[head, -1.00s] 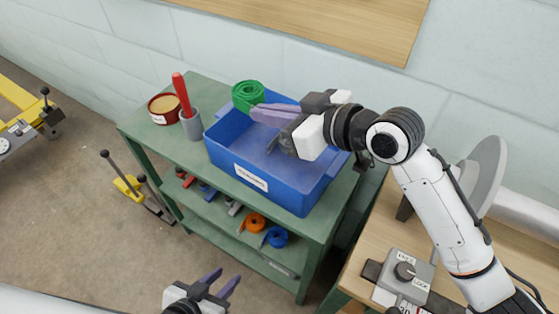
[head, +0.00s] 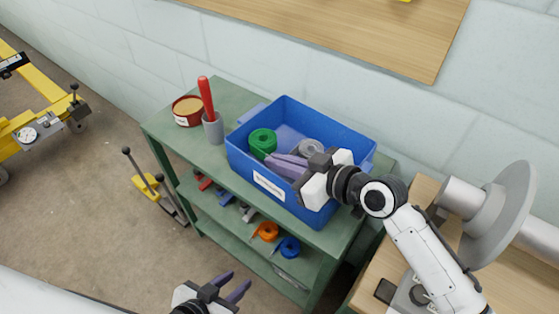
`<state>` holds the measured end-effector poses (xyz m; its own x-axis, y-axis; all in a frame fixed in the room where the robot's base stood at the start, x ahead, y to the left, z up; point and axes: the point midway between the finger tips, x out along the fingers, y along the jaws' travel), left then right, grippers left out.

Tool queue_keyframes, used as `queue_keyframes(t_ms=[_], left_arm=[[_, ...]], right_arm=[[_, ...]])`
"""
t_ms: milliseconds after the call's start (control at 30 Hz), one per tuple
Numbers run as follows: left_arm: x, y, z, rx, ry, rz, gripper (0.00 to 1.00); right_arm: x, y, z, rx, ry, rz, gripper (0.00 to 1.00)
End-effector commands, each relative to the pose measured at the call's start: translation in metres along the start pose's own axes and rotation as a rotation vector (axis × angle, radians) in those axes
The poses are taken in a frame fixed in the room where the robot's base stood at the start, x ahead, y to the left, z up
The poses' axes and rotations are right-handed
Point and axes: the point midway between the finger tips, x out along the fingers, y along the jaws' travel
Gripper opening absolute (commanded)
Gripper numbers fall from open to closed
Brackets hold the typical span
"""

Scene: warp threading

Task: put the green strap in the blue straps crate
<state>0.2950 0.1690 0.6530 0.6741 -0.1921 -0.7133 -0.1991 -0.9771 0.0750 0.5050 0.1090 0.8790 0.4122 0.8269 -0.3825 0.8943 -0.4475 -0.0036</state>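The green strap (head: 262,141) is a rolled coil at the left end of the blue straps crate (head: 268,186), inside its walls as seen from above. My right gripper (head: 272,160) reaches into the crate from the right, its purple fingers close together at the coil's lower right side. It appears shut on the green strap; the fingertips partly hide the contact, and I cannot tell whether the coil touches the crate floor. My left gripper (head: 236,284) is open and empty at the bottom, in front of the shelf and away from the crate.
A grey coil (head: 312,147) lies in the crate. A grey cup with a red handle (head: 206,94) and a red round tin (head: 187,110) stand on the green shelf unit (head: 170,133), left of the crate. Orange (head: 267,231) and blue (head: 290,246) coils lie below.

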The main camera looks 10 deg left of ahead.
Motion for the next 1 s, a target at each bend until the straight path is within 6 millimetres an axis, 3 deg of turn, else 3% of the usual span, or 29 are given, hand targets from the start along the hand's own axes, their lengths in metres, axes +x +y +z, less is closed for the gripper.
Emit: queue_keyframes(t_ms=[633,733,1000], left_arm=[[0.008,-0.001,0.009,0.000,-0.003,0.000,0.31],[0.008,-0.001,0.009,0.000,-0.003,0.000,0.31],[0.009,-0.001,0.009,0.000,-0.002,0.000,0.31]], right_arm=[[0.005,0.000,0.014,-0.001,-0.006,0.000,0.00],[0.005,-0.001,0.017,0.000,-0.012,-0.001,0.21],[0.006,-0.002,0.020,-0.001,-0.018,-0.004,0.23]])
